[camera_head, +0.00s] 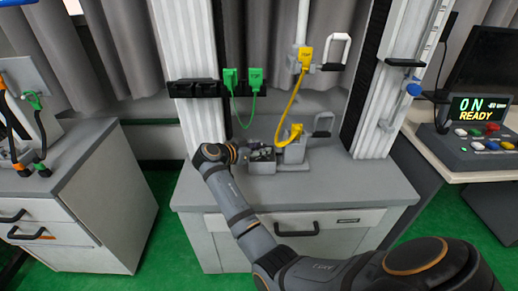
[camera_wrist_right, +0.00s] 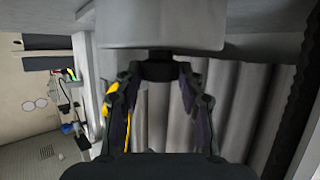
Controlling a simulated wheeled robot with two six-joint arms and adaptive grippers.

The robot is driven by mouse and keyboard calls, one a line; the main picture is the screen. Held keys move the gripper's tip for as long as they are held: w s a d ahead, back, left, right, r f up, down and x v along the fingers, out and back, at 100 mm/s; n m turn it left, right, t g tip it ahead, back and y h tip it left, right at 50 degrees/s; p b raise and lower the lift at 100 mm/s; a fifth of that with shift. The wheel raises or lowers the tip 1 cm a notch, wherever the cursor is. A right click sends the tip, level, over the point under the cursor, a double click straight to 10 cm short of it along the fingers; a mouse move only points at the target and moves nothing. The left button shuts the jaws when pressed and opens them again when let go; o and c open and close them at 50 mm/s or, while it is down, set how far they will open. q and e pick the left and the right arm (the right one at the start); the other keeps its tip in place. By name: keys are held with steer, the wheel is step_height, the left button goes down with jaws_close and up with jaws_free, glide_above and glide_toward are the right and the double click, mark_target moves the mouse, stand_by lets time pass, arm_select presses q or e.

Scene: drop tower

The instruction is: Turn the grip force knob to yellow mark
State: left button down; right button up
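My right arm reaches from the lower right to the base of the drop tower, where my right gripper (camera_head: 262,154) is at the grey clamp block (camera_head: 292,150). In the right wrist view my right gripper (camera_wrist_right: 160,75) has its two fingers wide apart. A small dark piece (camera_wrist_right: 158,70), possibly the knob, shows between the fingertips, below a large grey body (camera_wrist_right: 160,25). I cannot tell whether the fingers touch it. The grip force knob and its yellow mark cannot be made out in the head view. My left gripper is not in view.
A yellow cable (camera_head: 292,100) hangs between two yellow plugs, and a green cable (camera_head: 243,120) hangs from green plugs on the black rail (camera_head: 195,88). White tower columns flank the grey cabinet top (camera_head: 355,185).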

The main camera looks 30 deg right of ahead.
steer(key=o, duration=0.4)
steer(key=shift+f, duration=0.15)
steer(key=shift+o, duration=0.2)
step_height(320, 180, up, 10)
stand_by(0.4)
